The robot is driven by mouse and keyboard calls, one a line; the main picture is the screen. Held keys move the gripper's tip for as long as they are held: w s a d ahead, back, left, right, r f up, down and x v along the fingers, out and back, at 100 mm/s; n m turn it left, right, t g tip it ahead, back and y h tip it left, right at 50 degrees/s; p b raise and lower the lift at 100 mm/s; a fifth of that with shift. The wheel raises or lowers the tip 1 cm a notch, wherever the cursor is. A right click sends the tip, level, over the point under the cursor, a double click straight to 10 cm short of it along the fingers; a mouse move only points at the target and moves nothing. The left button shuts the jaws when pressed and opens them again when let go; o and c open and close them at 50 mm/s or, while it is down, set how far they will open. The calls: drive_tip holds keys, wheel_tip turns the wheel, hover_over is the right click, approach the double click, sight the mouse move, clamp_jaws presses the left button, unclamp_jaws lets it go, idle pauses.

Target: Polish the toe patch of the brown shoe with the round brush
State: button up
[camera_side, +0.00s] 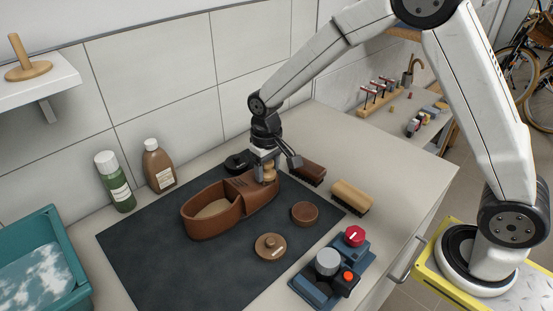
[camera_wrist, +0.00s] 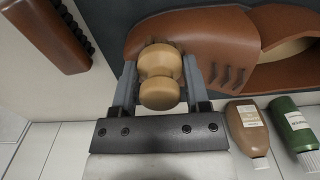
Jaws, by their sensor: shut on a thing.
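The brown shoe (camera_side: 212,222) sits on the dark mat (camera_side: 150,265), its open heel end toward the left and its toe toward the right. It also shows upside down in the wrist view (camera_wrist: 205,38), with several slits beside the gripper. My gripper (camera_side: 268,172) is above the toe. In the wrist view my gripper (camera_wrist: 160,74) is shut on the round brush's turned wooden handle (camera_wrist: 160,90). The brush end is hidden behind the handle, over or on the toe; I cannot tell whether it touches. The toe patch is hidden.
A dark brown brush (camera_side: 308,173) and a pale wooden brush (camera_side: 351,196) lie right of the shoe. A brown round tin (camera_side: 305,213) and a knobbed lid (camera_side: 270,246) lie in front. A device (camera_side: 327,263) stands front right. Green (camera_side: 115,182) and brown (camera_side: 158,167) bottles stand behind.

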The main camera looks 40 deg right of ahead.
drive_tip(key=shift+w+f, duration=0.2)
drive_tip(key=shift+w, duration=2.8)
drive_tip(key=shift+s, duration=3.4)
drive_tip(key=shift+w, duration=3.3)
drive_tip(key=shift+s, duration=3.15)
drive_tip(key=shift+s+r, duration=0.15)
drive_tip(key=shift+r, duration=4)
